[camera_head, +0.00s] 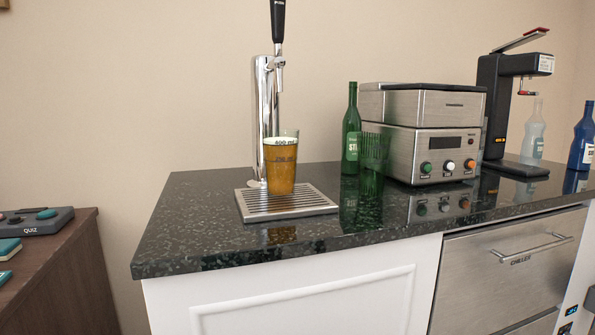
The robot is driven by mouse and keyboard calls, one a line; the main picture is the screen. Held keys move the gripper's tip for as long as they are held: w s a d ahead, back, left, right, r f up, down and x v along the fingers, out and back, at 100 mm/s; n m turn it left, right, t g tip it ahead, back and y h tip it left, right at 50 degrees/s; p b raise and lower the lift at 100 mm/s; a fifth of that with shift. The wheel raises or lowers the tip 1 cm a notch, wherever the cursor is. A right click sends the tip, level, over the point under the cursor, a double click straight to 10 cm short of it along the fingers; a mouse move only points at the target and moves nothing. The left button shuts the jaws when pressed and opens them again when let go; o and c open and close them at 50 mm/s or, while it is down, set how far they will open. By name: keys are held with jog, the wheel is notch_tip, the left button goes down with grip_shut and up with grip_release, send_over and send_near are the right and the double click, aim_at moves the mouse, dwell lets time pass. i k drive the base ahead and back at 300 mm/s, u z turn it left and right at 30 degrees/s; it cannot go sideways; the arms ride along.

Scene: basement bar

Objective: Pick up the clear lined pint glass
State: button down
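The clear lined pint glass (281,165) stands upright on the drip tray (300,207) under the beer tap (266,110). It is filled nearly to the top with amber liquid. A second glass, a green see-through tumbler (373,165), stands on the counter to the right. My gripper is not in view.
The dark speckled counter (205,225) is clear left of the tray. A green bottle (351,135) and a steel machine with buttons (424,135) stand to the right. A black lever device (500,100), a pale bottle (534,130) and a blue bottle (583,140) stand farther right.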

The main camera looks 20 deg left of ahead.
aim_at(280, 145)
jog(key=z, duration=2.15)
jog(key=k, duration=1.6)
jog(key=u, duration=2.05)
